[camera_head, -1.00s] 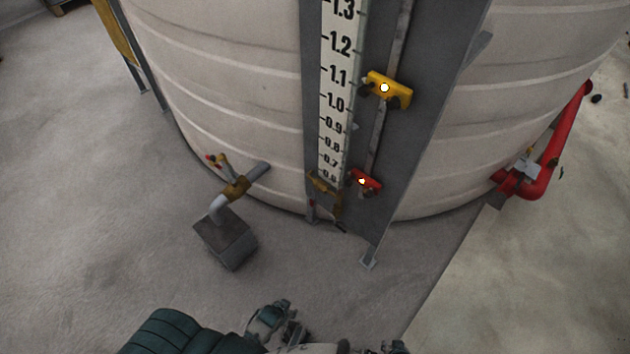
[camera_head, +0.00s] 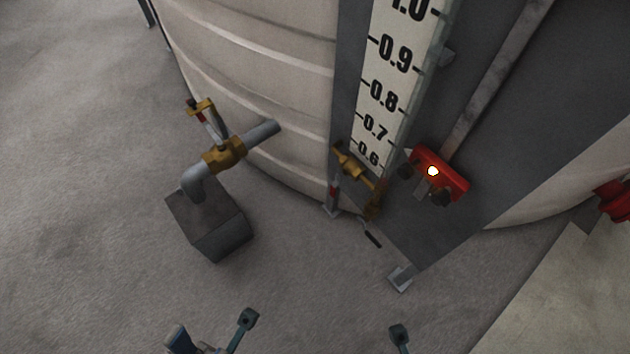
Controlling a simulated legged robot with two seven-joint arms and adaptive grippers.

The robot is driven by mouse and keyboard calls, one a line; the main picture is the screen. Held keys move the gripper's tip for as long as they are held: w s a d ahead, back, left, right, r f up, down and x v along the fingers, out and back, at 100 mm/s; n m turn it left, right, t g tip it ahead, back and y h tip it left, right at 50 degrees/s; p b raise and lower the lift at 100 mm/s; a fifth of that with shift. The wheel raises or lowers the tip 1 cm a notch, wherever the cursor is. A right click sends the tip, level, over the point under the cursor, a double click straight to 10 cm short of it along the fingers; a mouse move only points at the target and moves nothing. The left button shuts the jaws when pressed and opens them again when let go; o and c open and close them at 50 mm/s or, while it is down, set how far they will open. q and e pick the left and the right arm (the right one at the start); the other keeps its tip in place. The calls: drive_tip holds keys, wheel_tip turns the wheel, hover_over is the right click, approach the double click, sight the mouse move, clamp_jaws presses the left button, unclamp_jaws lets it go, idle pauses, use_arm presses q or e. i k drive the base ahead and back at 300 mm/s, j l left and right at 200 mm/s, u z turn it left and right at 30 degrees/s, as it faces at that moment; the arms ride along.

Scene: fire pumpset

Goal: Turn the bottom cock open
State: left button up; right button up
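The bottom cock (camera_head: 355,168) is a small brass fitting at the foot of the level gauge, just below the 0.6 mark. A thin lever with a red and white part (camera_head: 334,192) hangs down beside it. Its brass body runs down to the right. My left gripper (camera_head: 215,338) shows only in part at the bottom edge, well below the cock and apart from it. One dark fingertip of what seems to be my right gripper (camera_head: 399,335) shows further right, also apart from the cock. The rest of both grippers is cut off by the frame.
A larger brass valve (camera_head: 224,153) sits on a grey pipe at left, above a dark block (camera_head: 212,224). A red clamp-like device (camera_head: 440,175) is on the gauge's right. A metal foot (camera_head: 400,278) stands on the floor. The floor in front is clear.

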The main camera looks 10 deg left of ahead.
sight(335, 184)
drive_tip(key=i+j+z, duration=0.2)
drive_tip(key=z, duration=0.2)
drive_tip(key=i+j+z, duration=0.15)
drive_tip(key=j+z, duration=0.3)
drive_tip(key=l, duration=0.05)
